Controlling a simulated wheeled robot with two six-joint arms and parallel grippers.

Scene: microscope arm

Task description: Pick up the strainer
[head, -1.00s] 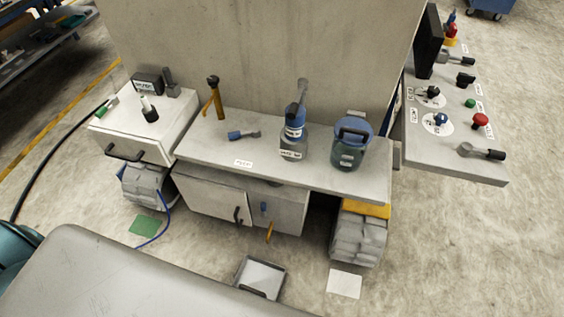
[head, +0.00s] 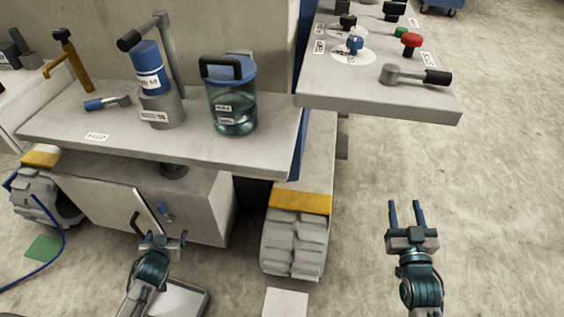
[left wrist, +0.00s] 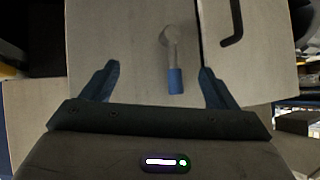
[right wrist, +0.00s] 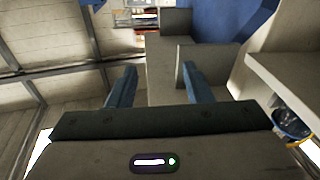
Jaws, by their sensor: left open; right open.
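I cannot surely tell which thing is the strainer. A clear jar (head: 232,108) with a blue lid and black handle stands upright on the grey bench (head: 60,128), at its right end. A blue-and-grey pump-like device (head: 155,85) with a lever stands left of it. My left gripper (head: 165,238) is open and empty, low before the cabinet under the bench. In the left wrist view, a small blue-ended lever (left wrist: 174,75) shows beyond and between its fingers. My right gripper (head: 406,210) is open and empty, over the floor right of the bench, apart from the jar.
A control panel (head: 360,95) with a red knob (head: 411,41) and a black-handled lever (head: 415,76) juts out at upper right. A small blue-handled tool (head: 105,103) lies on the bench. A tracked foot (head: 293,240) stands below. The floor at right is clear.

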